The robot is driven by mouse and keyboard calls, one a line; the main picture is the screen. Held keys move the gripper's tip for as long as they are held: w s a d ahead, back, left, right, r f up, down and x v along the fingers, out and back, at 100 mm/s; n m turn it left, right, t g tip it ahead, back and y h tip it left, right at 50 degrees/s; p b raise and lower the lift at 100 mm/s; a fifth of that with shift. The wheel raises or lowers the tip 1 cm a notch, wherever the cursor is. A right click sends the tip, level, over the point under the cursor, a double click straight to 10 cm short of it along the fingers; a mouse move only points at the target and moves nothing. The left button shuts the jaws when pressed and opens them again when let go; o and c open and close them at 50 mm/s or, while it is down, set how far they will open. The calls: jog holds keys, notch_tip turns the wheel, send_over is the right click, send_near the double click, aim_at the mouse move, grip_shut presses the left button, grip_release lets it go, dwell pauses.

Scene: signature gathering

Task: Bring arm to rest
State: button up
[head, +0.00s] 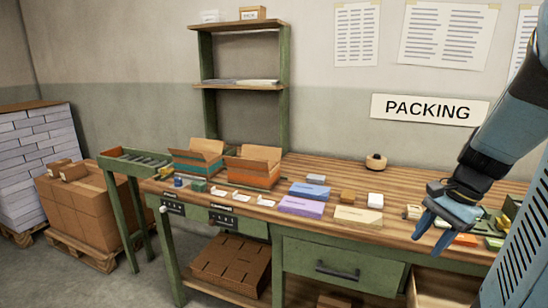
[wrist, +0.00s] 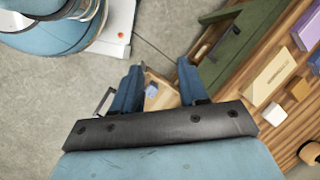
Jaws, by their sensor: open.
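My gripper (head: 447,222) is at the right of the head view, at the end of my blue arm, above the front right part of the wooden workbench (head: 400,184). Its fingers point down and left. In the wrist view my gripper (wrist: 160,84) has its two blue fingers apart with nothing held between them. Beyond the fingers is an open wooden drawer or box (wrist: 163,97) with a small bluish item (wrist: 152,89) in it.
A purple box (head: 301,207), a beige box (head: 358,216) and a white block (head: 375,200) lie left of my gripper. Open cartons (head: 253,172) stand further left. Green and orange items lie partly hidden behind my gripper. The floor at left front is clear.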

jog(key=s+a+r+n+t+h, duration=0.3)
jog(key=s+a+r+n+t, duration=0.1)
jog(key=a+r+n, duration=0.6)
jog(key=shift+s+a+r+n+t+h, duration=0.25)
jog(key=shift+s+a+n+t+h, duration=0.2)
jog(key=shift+a+n, duration=0.65)
jog(key=shift+d+n, duration=0.3)
jog(key=shift+d, duration=0.1)
